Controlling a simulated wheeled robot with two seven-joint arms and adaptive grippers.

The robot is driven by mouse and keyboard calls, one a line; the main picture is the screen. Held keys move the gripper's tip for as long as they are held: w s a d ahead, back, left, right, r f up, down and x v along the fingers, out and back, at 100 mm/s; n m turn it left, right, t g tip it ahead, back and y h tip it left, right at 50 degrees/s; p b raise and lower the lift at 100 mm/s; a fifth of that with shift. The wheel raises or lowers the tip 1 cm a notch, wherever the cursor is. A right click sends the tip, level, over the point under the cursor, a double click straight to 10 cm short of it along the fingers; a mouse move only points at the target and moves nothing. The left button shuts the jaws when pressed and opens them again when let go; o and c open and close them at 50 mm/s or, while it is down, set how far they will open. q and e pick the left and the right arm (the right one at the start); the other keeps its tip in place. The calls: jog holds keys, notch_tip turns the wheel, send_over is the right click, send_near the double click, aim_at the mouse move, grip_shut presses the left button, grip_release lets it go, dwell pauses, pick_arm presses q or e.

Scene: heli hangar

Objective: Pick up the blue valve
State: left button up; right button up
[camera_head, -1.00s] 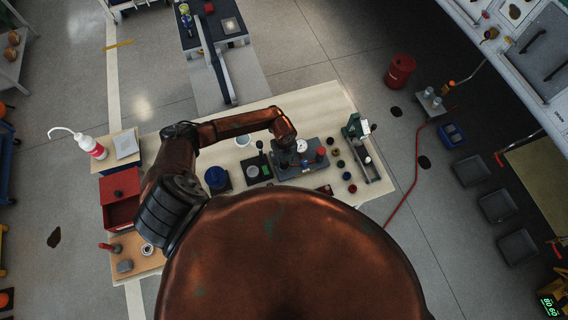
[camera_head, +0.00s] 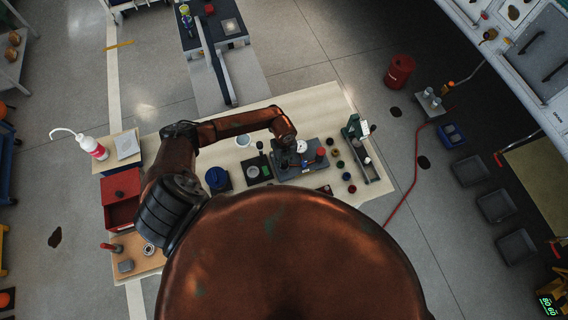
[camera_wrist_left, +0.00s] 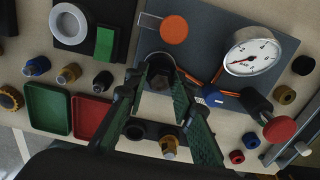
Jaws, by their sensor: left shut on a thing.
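My left gripper (camera_wrist_left: 163,85) is over a grey panel (camera_wrist_left: 205,20). Its green-padded fingers close on a dark round fitting (camera_wrist_left: 160,63) that stands at the panel's edge; the fingers hide its sides. A small blue part with white marks (camera_wrist_left: 212,96) lies on the orange tubing just right of the fingers. A loose blue fitting (camera_wrist_left: 37,66) lies on the bench at the left of the wrist view. In the head view my left gripper (camera_head: 287,158) is over the panel, its fingertips hard to see. I cannot tell which blue part is the valve. My right gripper is not in view.
A pressure gauge (camera_wrist_left: 253,52) and a red knob (camera_wrist_left: 279,130) stand close right of the gripper. Green (camera_wrist_left: 48,110) and red trays lie to the left, with small fittings around. A blue round part (camera_head: 216,177) stands left on the bench.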

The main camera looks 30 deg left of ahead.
aim_at(284, 161)
pick_arm(q)
jog(key=shift+r+p, duration=1.2)
jog(key=shift+r, duration=0.4)
jog(key=shift+r+p, duration=0.7)
jog(key=shift+r, duration=0.15)
